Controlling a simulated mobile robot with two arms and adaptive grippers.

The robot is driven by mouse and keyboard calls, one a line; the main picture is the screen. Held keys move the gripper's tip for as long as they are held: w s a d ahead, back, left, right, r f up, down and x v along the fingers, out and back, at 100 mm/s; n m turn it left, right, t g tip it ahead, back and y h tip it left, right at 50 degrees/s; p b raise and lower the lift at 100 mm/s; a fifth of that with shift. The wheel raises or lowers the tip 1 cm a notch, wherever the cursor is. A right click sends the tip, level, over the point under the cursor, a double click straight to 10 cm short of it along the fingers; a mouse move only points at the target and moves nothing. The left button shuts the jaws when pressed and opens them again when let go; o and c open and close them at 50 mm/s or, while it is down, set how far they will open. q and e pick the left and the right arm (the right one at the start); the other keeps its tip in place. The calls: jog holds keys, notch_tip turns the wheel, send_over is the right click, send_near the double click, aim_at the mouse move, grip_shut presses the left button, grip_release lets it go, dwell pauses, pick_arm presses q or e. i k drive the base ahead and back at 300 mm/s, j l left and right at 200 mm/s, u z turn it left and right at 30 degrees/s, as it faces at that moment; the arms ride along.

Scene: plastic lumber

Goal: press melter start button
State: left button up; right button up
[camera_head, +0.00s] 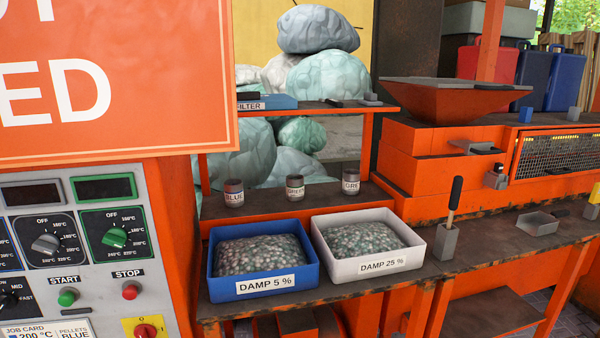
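The green start button (67,297) sits under a "START" label on the grey control panel (108,268) at the lower left. A red stop button (130,291) is to its right under a "STOP" label. A grey dial (45,243) and a green dial (114,238) with temperature marks are above the buttons. Both small displays above the dials look dark. Neither of my grippers shows in the head view.
A blue tray (214,291) and a white tray (330,270) of pellets stand on the bench right of the panel. Three labelled cups (295,187) stand behind them. An orange sign (190,75) overhangs the panel. An orange hopper (440,103) stands at the back right.

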aim_at(66, 299)
jog(key=u, duration=1.35)
